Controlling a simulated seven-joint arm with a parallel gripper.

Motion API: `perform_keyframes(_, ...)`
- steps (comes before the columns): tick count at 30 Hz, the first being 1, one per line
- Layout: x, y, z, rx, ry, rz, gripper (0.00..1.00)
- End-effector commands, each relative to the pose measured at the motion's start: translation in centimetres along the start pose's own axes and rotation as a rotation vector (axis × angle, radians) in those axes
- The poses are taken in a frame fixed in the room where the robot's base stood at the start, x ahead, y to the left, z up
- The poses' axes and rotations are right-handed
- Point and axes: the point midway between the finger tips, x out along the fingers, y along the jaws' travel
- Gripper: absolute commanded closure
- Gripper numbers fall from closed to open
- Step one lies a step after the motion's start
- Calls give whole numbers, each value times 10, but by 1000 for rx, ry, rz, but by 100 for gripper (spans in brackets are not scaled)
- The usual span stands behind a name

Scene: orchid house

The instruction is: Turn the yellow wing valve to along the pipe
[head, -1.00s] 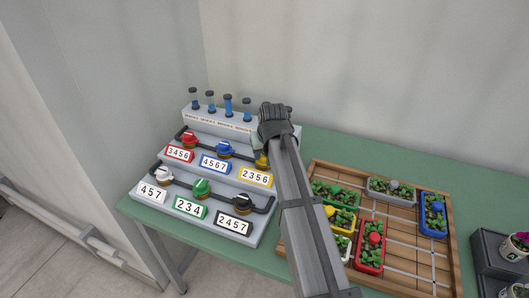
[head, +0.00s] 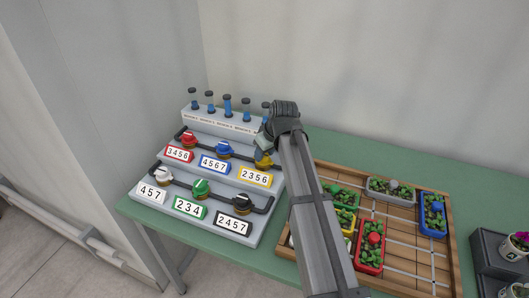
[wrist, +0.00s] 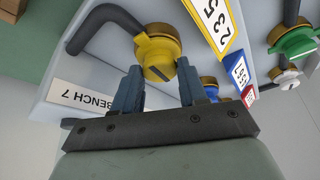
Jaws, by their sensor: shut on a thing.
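The yellow wing valve (head: 263,162) sits at the right end of the upper dark pipe (head: 240,156), above the yellow-framed plate 2356 (head: 255,177). In the wrist view the yellow valve (wrist: 157,48) shows close up, with the pipe's bend to its left. My gripper (head: 266,145) is at the valve, coming from the right. In the wrist view its two blue-grey fingers (wrist: 166,88) stand on either side of the yellow wing and are shut on it. The fingers partly hide the wing, so its exact angle to the pipe is hard to tell.
On the same upper pipe are red (head: 188,140) and blue (head: 223,149) valves. The lower pipe bears white (head: 163,174), green (head: 201,187) and black (head: 242,201) valves. Capped blue tubes (head: 228,104) stand behind. A wooden tray (head: 405,263) with planters is at right.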

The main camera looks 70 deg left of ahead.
Motion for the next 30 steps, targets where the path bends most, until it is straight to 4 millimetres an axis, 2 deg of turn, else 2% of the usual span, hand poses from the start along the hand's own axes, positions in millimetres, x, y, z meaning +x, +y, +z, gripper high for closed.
perform_keyframes(9, 0, 2, 0, -107, 0, -44, 88)
perform_keyframes(23, 0, 2, 0, -124, 0, -51, 88)
perform_keyframes(24, 0, 2, 0, -124, 0, -50, 57)
perform_keyframes(30, 0, 1, 0, -123, 0, -50, 38)
